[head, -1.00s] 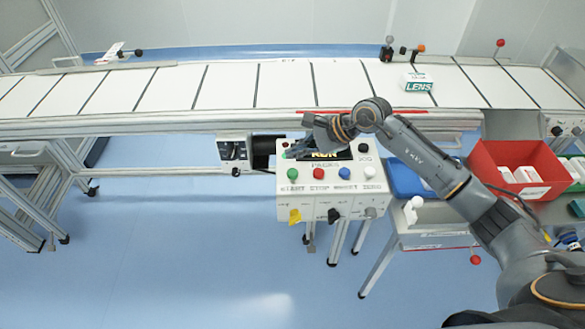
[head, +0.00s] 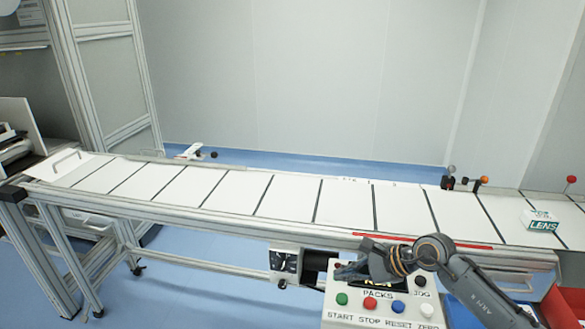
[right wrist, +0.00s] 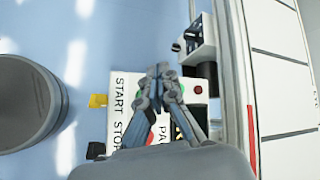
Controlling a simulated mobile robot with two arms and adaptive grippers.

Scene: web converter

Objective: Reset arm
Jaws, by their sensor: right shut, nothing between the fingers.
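My right gripper (head: 352,271) hovers over the upper left part of the white control panel (head: 384,293), partly covering its display. In the right wrist view the right gripper (right wrist: 158,70) is shut with nothing between its fingertips, in front of the panel (right wrist: 126,80). The panel has a green START button (head: 342,299), a red STOP button (head: 370,303), a blue RESET button (head: 398,306) and a white ZERO button (head: 426,310). A black JOG button (head: 420,281) sits at upper right. I cannot tell whether the fingers touch the panel. My left gripper is out of view.
A long conveyor (head: 290,198) with white panels runs behind the control panel. A LENS box (head: 543,225) sits on its right part. A red bin (head: 563,305) and a blue one (head: 470,315) stand at lower right. Blue floor is clear at lower left.

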